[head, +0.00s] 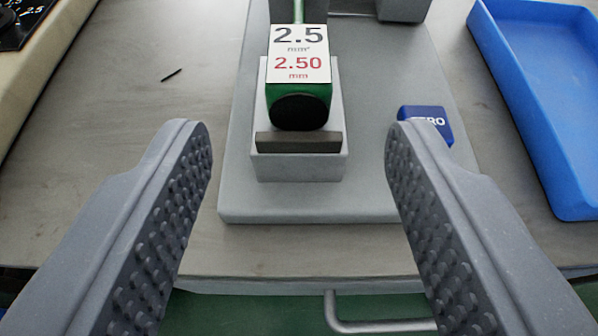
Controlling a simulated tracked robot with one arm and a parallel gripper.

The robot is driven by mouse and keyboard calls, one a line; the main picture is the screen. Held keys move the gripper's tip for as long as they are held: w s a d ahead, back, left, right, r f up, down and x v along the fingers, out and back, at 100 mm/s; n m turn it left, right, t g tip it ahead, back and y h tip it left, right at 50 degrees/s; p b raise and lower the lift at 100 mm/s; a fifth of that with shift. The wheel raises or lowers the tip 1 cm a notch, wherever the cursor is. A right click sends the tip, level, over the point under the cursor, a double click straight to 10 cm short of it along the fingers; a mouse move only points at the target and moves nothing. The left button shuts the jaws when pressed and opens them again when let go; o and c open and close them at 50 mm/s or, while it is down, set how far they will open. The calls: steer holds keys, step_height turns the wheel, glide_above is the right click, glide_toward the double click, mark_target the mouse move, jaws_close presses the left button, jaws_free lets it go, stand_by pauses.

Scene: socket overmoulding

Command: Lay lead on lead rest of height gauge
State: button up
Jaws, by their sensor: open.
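The lead shows as a green block (297,98) with a dark rounded front end. It has a white label reading "2.5 mm²" and, in red, "2.50 mm". A green wire (298,12) runs back from it. It lies on the lead rest, a light grey block (298,168) with a dark strip across its front. The rest stands on the grey base plate (365,205) of the height gauge. My gripper (297,135) is open and empty, one studded finger on each side of the rest, apart from the lead.
A blue "ZERO" button (436,121) is partly hidden behind the right fingertip. A blue tray (575,206) lies at right. A cream device (22,92) is at upper left. A small dark sliver (172,73) lies on the bench. A metal handle (375,325) shows below the bench edge.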

steer(key=shift+v, duration=2.15)
steer(key=w+a+r+h, duration=0.1)
steer(key=a+r, duration=0.1)
steer(key=r, duration=1.2)
steer(key=w+a+r+h, duration=0.1)
steer(key=r, duration=1.2)
steer(key=s+a+r, duration=0.5)
steer(key=r, duration=0.3)
steer(key=s+a+r+t+y, duration=0.1)
steer(key=s+a+r, duration=0.3)
steer(key=r, duration=0.5)
steer(key=s+a+r+t+y, duration=0.1)
steer(key=s+a+r, duration=0.4)
steer(key=s+r, duration=0.2)
step_height(320, 180, up, 2)
steer(key=shift+s+a+r, duration=0.1)
steer(key=shift+s+a, duration=0.1)
steer(key=shift+a, duration=0.1)
